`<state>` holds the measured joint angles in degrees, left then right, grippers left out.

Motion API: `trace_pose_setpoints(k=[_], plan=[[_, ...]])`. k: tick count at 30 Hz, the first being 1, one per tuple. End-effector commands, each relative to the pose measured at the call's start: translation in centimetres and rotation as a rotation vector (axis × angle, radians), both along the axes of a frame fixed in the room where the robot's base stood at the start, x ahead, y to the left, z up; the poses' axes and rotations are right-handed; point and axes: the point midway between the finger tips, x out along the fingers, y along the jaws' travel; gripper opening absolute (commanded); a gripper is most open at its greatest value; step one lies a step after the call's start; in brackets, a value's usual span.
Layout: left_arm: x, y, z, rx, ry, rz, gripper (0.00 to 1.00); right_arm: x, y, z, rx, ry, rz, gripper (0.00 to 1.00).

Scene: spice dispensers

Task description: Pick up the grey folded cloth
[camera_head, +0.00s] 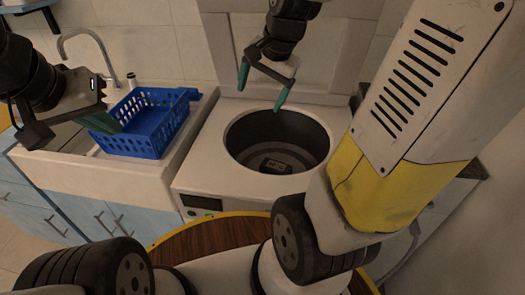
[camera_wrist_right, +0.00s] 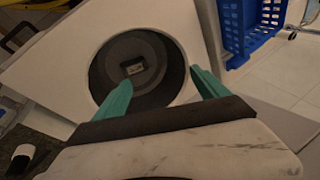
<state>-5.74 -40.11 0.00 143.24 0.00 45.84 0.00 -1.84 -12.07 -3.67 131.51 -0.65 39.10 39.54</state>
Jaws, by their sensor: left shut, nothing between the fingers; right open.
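No cloth is clearly recognisable. A small pale grey rectangular thing (camera_head: 276,166) lies at the bottom of a round dark well in a white machine (camera_head: 195,180). It also shows in the right wrist view (camera_wrist_right: 133,69); I cannot tell whether it is the folded cloth. My right gripper (camera_head: 263,86) is open and empty above the well, its green fingers pointing down. My left gripper (camera_head: 113,124) is shut and empty at the left side of the blue basket.
A blue perforated basket (camera_head: 150,142) stands by the sink tap (camera_head: 92,37), left of the machine; it also shows in the right wrist view (camera_wrist_right: 236,28). A wall rises behind.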

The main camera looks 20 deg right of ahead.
Motion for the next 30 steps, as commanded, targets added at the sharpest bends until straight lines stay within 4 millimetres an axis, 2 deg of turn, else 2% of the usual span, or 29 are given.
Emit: trace_pose_setpoints(k=[5, 8, 14, 18, 24, 27, 30], plan=[[0.0, 0.0, 0.0, 0.000, 0.000, 0.000, 0.00, 3.0, -1.2, -3.2, 0.056, 0.085, -0.201, 0.84], [0.0, 0.0, 0.0, 0.000, 0.000, 0.000, 0.00, 5.2, -2.2, -5.9, 0.091, 0.143, -0.360, 0.84], [0.0, 0.0, 0.0, 0.000, 0.000, 0.000, 0.00, 8.9, -4.5, -12.7, 0.148, 0.254, -0.712, 0.84], [0.0, 0.0, 0.0, 0.000, 0.000, 0.000, 0.00, 10.7, -6.2, -18.2, 0.171, 0.318, -0.959, 0.84], [0.0, 0.0, 0.0, 0.000, 0.000, 0.000, 0.00, 11.8, -8.5, -26.4, 0.181, 0.382, -1.291, 0.84], [0.0, 0.0, 0.0, 0.000, 0.000, 0.000, 0.00, 11.9, -9.4, -29.6, 0.181, 0.399, -1.416, 0.84], [0.0, 0.0, 0.0, 0.000, 0.000, 0.000, 0.00, 11.8, -9.9, -31.7, 0.180, 0.407, -1.500, 0.84]])
